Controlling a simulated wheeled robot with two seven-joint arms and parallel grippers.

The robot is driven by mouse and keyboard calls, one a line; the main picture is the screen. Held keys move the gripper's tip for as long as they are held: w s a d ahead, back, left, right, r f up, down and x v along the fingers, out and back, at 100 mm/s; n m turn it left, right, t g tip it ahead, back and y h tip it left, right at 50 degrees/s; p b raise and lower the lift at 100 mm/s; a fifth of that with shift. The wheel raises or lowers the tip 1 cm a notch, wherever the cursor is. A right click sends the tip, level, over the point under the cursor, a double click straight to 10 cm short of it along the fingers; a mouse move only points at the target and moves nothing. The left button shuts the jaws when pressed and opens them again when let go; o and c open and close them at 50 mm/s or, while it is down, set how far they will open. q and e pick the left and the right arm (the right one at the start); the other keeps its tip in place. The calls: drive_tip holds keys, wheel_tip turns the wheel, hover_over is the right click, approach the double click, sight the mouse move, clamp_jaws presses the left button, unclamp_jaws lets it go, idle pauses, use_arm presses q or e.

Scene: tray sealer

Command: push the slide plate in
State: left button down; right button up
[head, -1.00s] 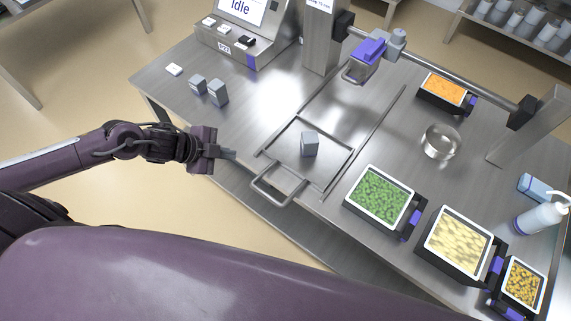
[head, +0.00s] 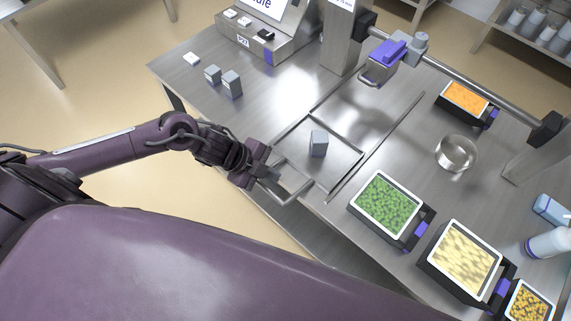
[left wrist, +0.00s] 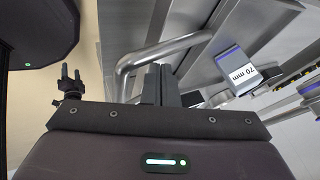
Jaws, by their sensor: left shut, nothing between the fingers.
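The slide plate (head: 338,163) is a flat metal plate in rails on the steel table. A grey block (head: 318,144) stands on it; in the left wrist view a grey block (left wrist: 228,62) shows a "70 mm" label. The plate's bent-tube handle (head: 292,198) sticks out past the table's front edge; it also shows in the left wrist view (left wrist: 128,62). My left gripper (head: 273,176) is shut and empty at the handle's left side, its fingertips (left wrist: 160,82) close by the tube. I cannot tell whether they touch. My right gripper is not in view.
Food trays with green (head: 388,204), pale yellow (head: 464,260) and orange (head: 466,98) contents stand to the right. A purple clamp head (head: 388,52) hangs from a bar above the rails' far end. Two grey blocks (head: 231,84) and a control panel (head: 262,38) are at the back left.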

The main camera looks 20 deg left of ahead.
sight(304, 161)
use_arm(q)
drive_tip(key=shift+x, duration=1)
drive_tip(key=shift+w+d+r+p, duration=0.1)
drive_tip(key=shift+w+d+p, duration=0.1)
drive_tip(key=shift+w, duration=0.4)
drive_tip(key=shift+w+d+r+p, duration=0.15)
drive_tip(key=shift+w, duration=0.5)
drive_tip(key=shift+w+d+f, duration=0.1)
drive_tip(key=shift+w+d, duration=0.1)
drive_tip(key=shift+w, duration=0.35)
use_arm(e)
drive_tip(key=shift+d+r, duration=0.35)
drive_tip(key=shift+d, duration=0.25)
